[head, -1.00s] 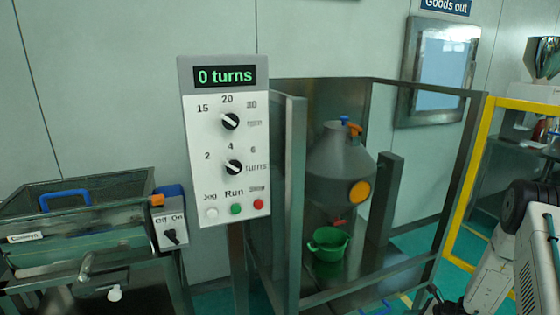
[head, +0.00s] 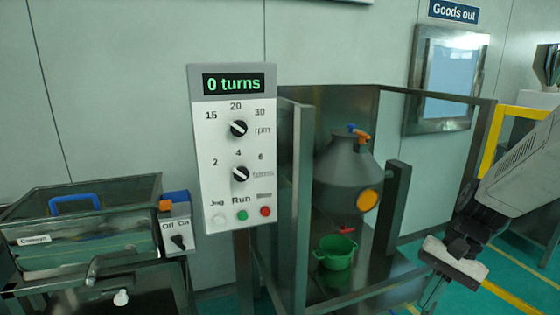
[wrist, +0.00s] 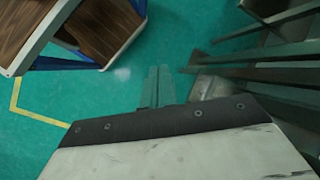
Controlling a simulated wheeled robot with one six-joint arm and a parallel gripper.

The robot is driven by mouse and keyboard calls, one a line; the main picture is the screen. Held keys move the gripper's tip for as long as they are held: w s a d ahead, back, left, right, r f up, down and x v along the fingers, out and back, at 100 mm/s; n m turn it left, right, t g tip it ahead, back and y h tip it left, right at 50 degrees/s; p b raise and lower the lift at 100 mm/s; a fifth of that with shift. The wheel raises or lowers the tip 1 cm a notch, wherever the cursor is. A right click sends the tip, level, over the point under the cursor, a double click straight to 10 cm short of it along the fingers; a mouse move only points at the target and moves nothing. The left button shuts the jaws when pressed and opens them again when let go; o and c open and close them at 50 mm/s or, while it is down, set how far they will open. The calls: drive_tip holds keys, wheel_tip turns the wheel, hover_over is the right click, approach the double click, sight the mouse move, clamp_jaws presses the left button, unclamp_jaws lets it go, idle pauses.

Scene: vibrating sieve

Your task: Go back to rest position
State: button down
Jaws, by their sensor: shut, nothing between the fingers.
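My gripper (head: 440,290) hangs at the right of the head view, low in front of the frame of the drum station, pointing down. In the wrist view its two slim fingers (wrist: 158,86) lie side by side, shut and empty, over the green floor. My gripper touches nothing that I can see. The tips are small and hard to make out in the head view.
A control panel (head: 211,180) reading "0 turns" stands at centre left. Behind the metal frame (head: 294,200) are a grey drum (head: 335,180) and a green bowl (head: 335,253). A wooden-topped unit (wrist: 105,25) shows in the wrist view. Open floor (wrist: 80,95) lies beside it.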

drive_tip(key=s+a+r+n+t+h, duration=0.1)
drive_tip(key=s+r+n+t+h, duration=0.1)
drive_tip(key=s+r, duration=0.4)
drive_tip(key=s+a+r+n+t+h, duration=0.1)
drive_tip(key=s+r+n+t+h, duration=0.1)
drive_tip(key=s+r, duration=0.4)
drive_tip(key=s+n+h, duration=0.1)
drive_tip(key=s+n, duration=0.1)
drive_tip(key=s, duration=0.1)
drive_tip(key=shift+a+n, duration=0.3)
